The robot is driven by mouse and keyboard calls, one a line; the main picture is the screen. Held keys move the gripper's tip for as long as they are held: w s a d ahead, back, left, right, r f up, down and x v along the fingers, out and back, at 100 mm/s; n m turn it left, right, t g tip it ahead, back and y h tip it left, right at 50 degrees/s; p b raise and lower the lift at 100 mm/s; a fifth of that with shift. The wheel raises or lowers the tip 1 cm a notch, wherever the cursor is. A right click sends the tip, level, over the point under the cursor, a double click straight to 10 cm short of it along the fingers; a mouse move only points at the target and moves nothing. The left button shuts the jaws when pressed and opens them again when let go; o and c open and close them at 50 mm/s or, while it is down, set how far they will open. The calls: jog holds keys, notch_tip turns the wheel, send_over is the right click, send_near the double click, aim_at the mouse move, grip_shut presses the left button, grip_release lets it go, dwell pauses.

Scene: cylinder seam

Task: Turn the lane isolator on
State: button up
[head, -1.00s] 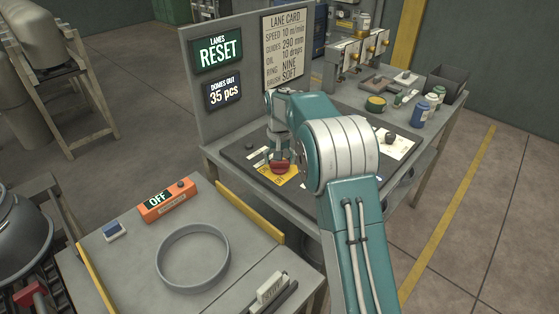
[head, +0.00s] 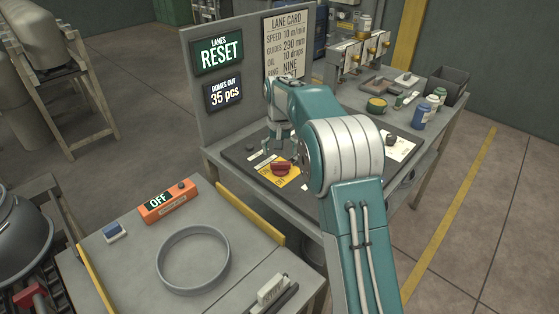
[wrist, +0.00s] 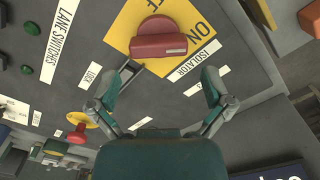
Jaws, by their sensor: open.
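The lane isolator is a red rotary knob (head: 281,169) on a yellow plate (head: 264,170) on the dark panel of the far bench. In the wrist view the red knob (wrist: 158,40) has a raised bar lying roughly crosswise, with a pale mark on it. The yellow plate (wrist: 122,32) carries ON lettering, other lettering cut by the frame edge, and an ISOLATOR label (wrist: 195,60). I cannot tell which setting the bar points to. My gripper (wrist: 168,82) is open and empty, its fingers apart from the knob. It also shows just above the panel in the head view (head: 279,143).
A screen reads LANES RESET (head: 218,53); another reads 35 pcs (head: 223,92). An orange box (head: 167,201) showing OFF sits on the near table with a grey ring (head: 193,260). A black knob (head: 391,139) stands right of my arm. The wrist view shows a red button (wrist: 77,133) on yellow.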

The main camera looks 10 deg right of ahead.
aim_at(279, 162)
notch_tip(279, 162, up, 8)
jog(key=shift+a, duration=0.1)
dwell(0.4)
jog(key=s+r+t, duration=0.1)
jog(key=s+r, duration=0.2)
jog(key=s, duration=0.3)
jog(key=s+r+n+t, duration=0.1)
jog(key=s+r, duration=0.2)
jog(key=s, duration=0.3)
jog(key=s+r+t, duration=0.1)
jog(key=s+r, duration=0.3)
jog(key=s, duration=0.3)
jog(key=s+f+t, duration=0.1)
jog(key=s+f, duration=0.1)
jog(key=s, duration=0.4)
jog(key=s+f+n, duration=0.1)
jog(key=s+f, duration=0.2)
jog(key=s, duration=0.3)
jog(key=s+f+t, duration=0.1)
jog(key=s+f, duration=0.1)
jog(key=s, duration=0.5)
jog(key=shift+f+t, duration=0.25)
jog(key=shift+t, duration=0.05)
